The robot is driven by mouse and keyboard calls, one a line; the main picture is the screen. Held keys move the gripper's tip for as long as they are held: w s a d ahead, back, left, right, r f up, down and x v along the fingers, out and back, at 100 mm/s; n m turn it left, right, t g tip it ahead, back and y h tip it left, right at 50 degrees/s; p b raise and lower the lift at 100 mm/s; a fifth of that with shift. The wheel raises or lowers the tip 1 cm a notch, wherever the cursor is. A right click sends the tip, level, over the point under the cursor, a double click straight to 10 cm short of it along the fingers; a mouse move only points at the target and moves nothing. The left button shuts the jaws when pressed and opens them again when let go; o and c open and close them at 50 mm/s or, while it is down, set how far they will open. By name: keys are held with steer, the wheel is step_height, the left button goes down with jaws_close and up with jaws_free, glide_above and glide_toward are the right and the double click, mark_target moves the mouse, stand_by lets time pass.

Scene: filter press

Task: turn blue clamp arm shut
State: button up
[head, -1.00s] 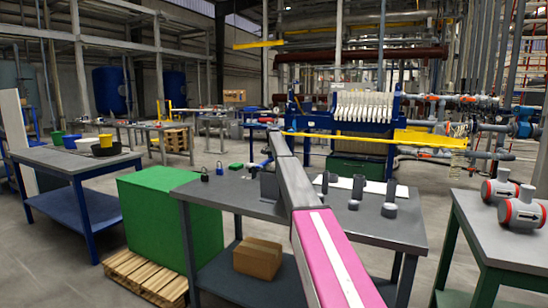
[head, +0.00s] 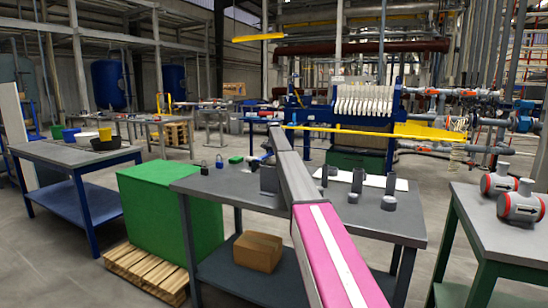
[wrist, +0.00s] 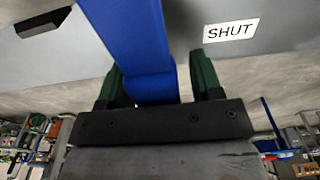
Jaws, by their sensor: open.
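In the wrist view the blue clamp arm (wrist: 128,35) is a broad blue bar. It runs from the top edge down between the two dark green fingers of my gripper (wrist: 157,78). The fingers are open, one on each side of the bar. A white label reading SHUT (wrist: 231,30) is on the grey surface to the right of the bar. In the head view my own arm reaches over the bench and hides the gripper.
A grey workbench (head: 395,228) carries small padlocks (head: 219,161) and several grey fittings (head: 357,180). A green box (head: 165,215) on a pallet stands at its left. A side table (head: 480,215) with two valve bodies stands at the right. A black piece (wrist: 43,23) shows upper left in the wrist view.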

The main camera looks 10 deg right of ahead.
steer(key=shift+r, duration=0.1)
steer(key=r, duration=1)
steer(key=shift+s+a+r, duration=0.2)
steer(key=shift+s+r, duration=0.05)
steer(key=shift+s, duration=0.05)
